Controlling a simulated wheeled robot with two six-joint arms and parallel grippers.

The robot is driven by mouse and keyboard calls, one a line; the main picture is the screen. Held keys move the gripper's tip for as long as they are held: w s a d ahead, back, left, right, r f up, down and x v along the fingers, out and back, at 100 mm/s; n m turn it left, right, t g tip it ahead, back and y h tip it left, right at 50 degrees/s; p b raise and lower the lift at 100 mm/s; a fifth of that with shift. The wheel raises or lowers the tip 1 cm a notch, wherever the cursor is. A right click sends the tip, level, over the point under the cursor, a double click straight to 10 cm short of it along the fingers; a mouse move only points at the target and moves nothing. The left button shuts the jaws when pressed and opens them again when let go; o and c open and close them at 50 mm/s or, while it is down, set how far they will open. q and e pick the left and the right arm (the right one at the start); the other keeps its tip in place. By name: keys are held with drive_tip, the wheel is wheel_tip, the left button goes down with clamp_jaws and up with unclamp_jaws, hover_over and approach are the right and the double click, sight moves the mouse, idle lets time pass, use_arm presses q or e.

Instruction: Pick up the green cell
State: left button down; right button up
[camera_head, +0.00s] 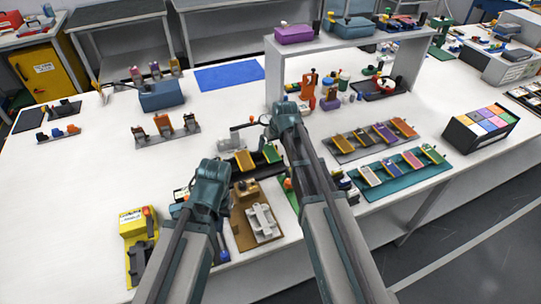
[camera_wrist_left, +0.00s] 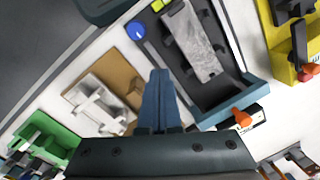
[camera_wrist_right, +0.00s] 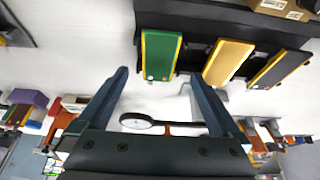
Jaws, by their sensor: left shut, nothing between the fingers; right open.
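The green cell (camera_wrist_right: 161,56) stands in a dark rack (camera_wrist_right: 200,22), beside a yellow cell (camera_wrist_right: 228,63) and a dark blue one with yellow edges (camera_wrist_right: 280,69). It also shows in the head view (camera_head: 271,153). My right gripper (camera_wrist_right: 160,73) is open and empty; in its wrist view the green cell appears between and beyond the fingertips, and I cannot tell whether they touch it. My left gripper (camera_wrist_left: 157,74) is shut and empty above the bench, near a brown board with a white part.
The brown board (camera_head: 243,235) and yellow device (camera_head: 133,222) are at the front left. A grey rack of cells (camera_head: 345,157) and a teal rack (camera_head: 375,192) are right of my right arm. A white shelf (camera_head: 390,40) stands behind.

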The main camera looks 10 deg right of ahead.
sight(271, 152)
use_arm(q)
wheel_tip(271, 152, down, 4)
drive_tip(key=b, duration=0.3)
drive_tip(key=shift+f+b, duration=0.15)
drive_tip(key=shift+b, duration=0.15)
use_arm(e)
drive_tip(key=x, duration=0.4)
drive_tip(key=shift+w+f, duration=0.1)
drive_tip(key=shift+f, duration=0.2)
drive_tip(key=shift+r, duration=0.1)
drive_tip(key=c, duration=1.3)
